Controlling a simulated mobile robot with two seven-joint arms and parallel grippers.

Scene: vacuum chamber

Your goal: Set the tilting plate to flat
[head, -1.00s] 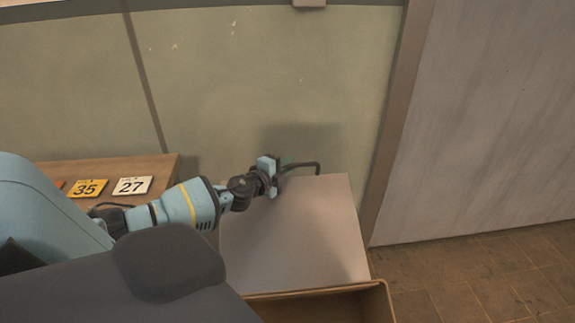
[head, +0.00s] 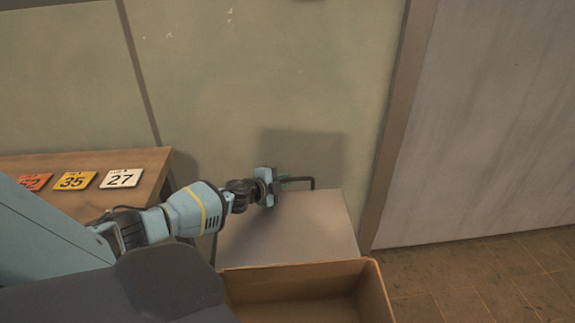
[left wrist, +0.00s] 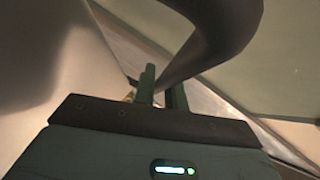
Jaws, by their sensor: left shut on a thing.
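The tilting plate (head: 295,230) is a pale grey panel in the lower middle of the head view. A dark bent handle (head: 302,181) stands at its far edge. My left gripper (head: 278,184) is shut on the handle at the handle's left part. In the left wrist view the handle (left wrist: 218,35) is a thick dark curved bar running down to the green fingers of the left gripper (left wrist: 163,88). The pale plate (left wrist: 40,55) fills the left of that view. The exact tilt of the plate is hard to judge. My right gripper is not in view.
An open brown box (head: 320,279) is at the near side of the plate. A wooden table (head: 150,168) with numbered tags (head: 122,178) stands at the left. A greenish wall (head: 270,70) rises behind. Tiled floor (head: 470,275) is clear at the right.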

